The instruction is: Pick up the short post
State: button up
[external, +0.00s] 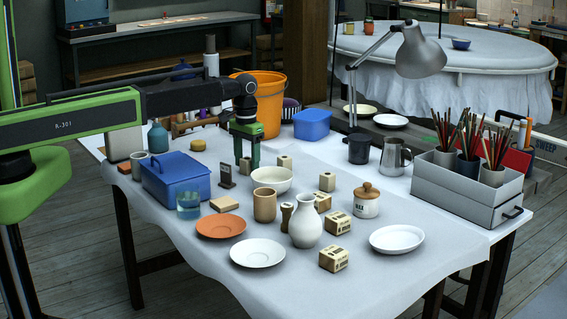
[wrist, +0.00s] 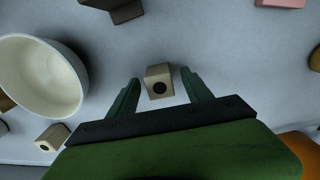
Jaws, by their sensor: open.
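Several small cream posts with a dark round hole stand on the cloth-covered table. One cream post (external: 245,166) is under my gripper (external: 246,154) in the external view. In the wrist view, this post (wrist: 158,75) lies between the two green fingers of my gripper (wrist: 160,80), with visible gaps on both sides. My gripper is open and holds nothing. A second cream post (external: 284,162) is just to the right, and a third (external: 327,181) is farther right. Another post also shows at lower left in the wrist view (wrist: 52,138). I cannot tell by label which is the short post.
A white bowl (external: 272,180) stands close by and also shows at left in the wrist view (wrist: 40,75). A blue lidded box (external: 176,180) and a small dark stand (external: 226,176) are to the left. An orange bucket (external: 262,98) is behind. Crockery crowds the front.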

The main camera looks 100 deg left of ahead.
aim_at(246, 160)
jog(key=shift+r, duration=0.1)
grip_shut()
jog(key=shift+r, duration=0.1)
dwell(0.3)
jog(key=r+p, duration=0.2)
jog(key=d+r+p, duration=0.1)
jog(key=r+p, duration=0.2)
jog(key=shift+r, duration=0.1)
jog(key=w+d+r+p, duration=0.1)
jog(key=d+r+p, duration=0.4)
jog(key=d, duration=0.5)
jog(key=shift+w+d+r+p, duration=0.3)
jog(key=shift+w+p, duration=0.05)
jog(key=shift+p, duration=0.2)
